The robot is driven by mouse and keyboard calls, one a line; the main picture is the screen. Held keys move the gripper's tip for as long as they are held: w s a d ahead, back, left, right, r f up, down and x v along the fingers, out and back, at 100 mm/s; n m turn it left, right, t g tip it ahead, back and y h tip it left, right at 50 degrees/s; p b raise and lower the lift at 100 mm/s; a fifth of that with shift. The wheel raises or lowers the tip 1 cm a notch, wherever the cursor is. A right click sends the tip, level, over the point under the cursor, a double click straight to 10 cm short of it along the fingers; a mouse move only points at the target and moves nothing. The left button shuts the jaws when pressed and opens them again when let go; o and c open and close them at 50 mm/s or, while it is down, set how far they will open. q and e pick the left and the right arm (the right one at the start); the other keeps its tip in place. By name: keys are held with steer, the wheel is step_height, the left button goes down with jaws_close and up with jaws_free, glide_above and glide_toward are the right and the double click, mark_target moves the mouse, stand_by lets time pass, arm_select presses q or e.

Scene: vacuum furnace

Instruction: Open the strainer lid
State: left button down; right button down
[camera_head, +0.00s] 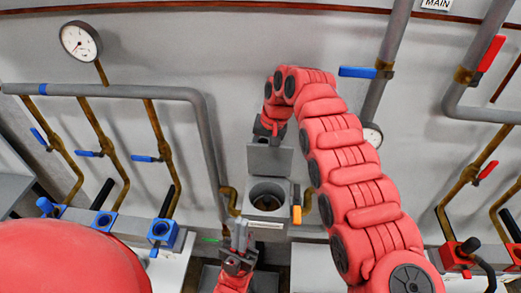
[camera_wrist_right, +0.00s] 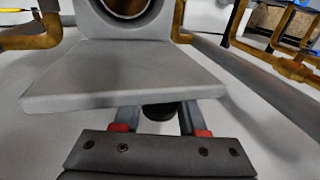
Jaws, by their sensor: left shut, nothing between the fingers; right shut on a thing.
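The strainer is a grey box (camera_head: 284,212) with a round dark opening in its top, at the middle of the head view. Its lid (camera_head: 268,160) is a grey plate standing raised at the back edge of the opening. In the right wrist view the lid (camera_wrist_right: 120,77) crosses the picture above my fingers. My right gripper (camera_wrist_right: 158,122) is shut on the lid's dark knob (camera_wrist_right: 160,111), on the lid's outer side; its fingertips are partly hidden. My left gripper (camera_head: 240,235) is shut and empty, just in front of and left of the strainer.
Brass pipes (camera_head: 229,198) join the strainer's sides, and an orange handle (camera_head: 296,214) is at its right. Blue valves stand at left, a red valve (camera_head: 460,255) at right. A gauge (camera_head: 80,40) is at upper left. My right arm covers part of the wall.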

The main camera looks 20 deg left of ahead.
mark_target(264, 140)
steer(key=shift+f, duration=0.1)
steer(key=shift+c, duration=2.3)
jaws_free()
steer(key=shift+d+r+b, duration=0.15)
steer(key=shift+r+b, duration=0.15)
steer(key=shift+r, duration=0.25)
steer(key=v, duration=0.4)
steer(key=shift+r, duration=0.4)
steer(key=p+v, duration=0.5)
steer(key=v, duration=0.6)
steer(key=shift+d+r, duration=0.2)
steer(key=shift+r, duration=0.05)
steer(key=shift+w, duration=0.1)
